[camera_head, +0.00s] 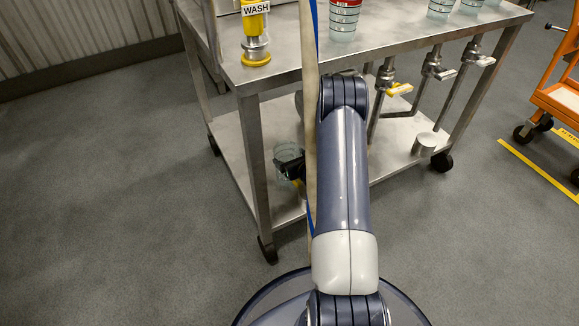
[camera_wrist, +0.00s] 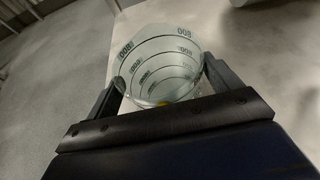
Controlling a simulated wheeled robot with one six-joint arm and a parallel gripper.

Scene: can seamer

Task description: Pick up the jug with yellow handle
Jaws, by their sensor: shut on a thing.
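A clear jug (camera_wrist: 160,55) with dark graduation marks fills the upper middle of the wrist view. A small yellow patch shows at its near lower side, and the rest of the handle is hidden. My gripper (camera_wrist: 163,85) has one finger on each side of the jug and is shut on it. In the head view the jug (camera_head: 288,152) shows just above my dark gripper (camera_head: 291,168), at the lower shelf near the table's left front leg. My arm partly hides this area. I cannot tell whether the jug touches the shelf.
The steel table (camera_head: 290,66) has a top above the jug and a lower shelf (camera_head: 238,160). Its front leg (camera_head: 254,160) stands close left of my gripper. Valves and pipes (camera_head: 390,85) hang under the top at right. An orange trolley (camera_head: 560,85) stands far right. Floor at left is clear.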

